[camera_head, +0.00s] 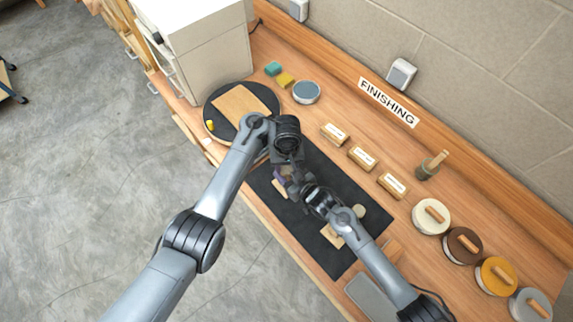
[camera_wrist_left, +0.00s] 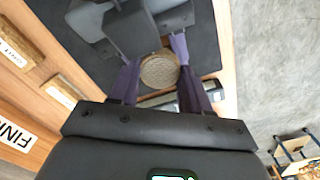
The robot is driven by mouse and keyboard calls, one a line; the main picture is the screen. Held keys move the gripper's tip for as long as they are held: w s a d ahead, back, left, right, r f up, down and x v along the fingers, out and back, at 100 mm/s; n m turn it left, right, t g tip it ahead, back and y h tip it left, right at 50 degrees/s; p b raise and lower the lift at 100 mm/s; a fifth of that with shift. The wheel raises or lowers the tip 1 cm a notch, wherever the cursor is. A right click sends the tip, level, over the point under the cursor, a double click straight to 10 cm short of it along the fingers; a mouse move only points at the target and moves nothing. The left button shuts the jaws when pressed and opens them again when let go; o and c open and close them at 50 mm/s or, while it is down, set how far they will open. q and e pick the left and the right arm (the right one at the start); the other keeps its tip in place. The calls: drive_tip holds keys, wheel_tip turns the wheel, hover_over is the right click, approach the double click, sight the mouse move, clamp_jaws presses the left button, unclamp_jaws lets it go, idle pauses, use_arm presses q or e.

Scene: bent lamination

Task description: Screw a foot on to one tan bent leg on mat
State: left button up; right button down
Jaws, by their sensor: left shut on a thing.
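My left gripper (camera_head: 282,176) is over the upper left part of the dark mat (camera_head: 304,224). In the left wrist view its purple fingers (camera_wrist_left: 157,75) are shut on a round, tan, textured piece (camera_wrist_left: 160,70), which looks like a foot. My right gripper (camera_head: 295,184) meets it from the lower right; its fingertips are hidden, and its dark grey body shows in the left wrist view. A tan piece (camera_head: 281,188) shows partly beneath the grippers. Another tan piece (camera_head: 332,237), perhaps a bent leg, and a pale round piece (camera_head: 358,211) lie farther right on the mat. Contact between foot and leg is hidden.
A black round turntable (camera_head: 216,104) with a tan board stands left of the mat. A grey tray (camera_head: 370,297) lies at the front right.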

use_arm(q)
drive_tip(key=shift+m, duration=0.5)
drive_tip(key=o, duration=1.2)
drive_tip(key=shift+a, duration=0.1)
drive_tip(key=shift+r, duration=2.25)
drive_tip(key=shift+c, duration=0.6)
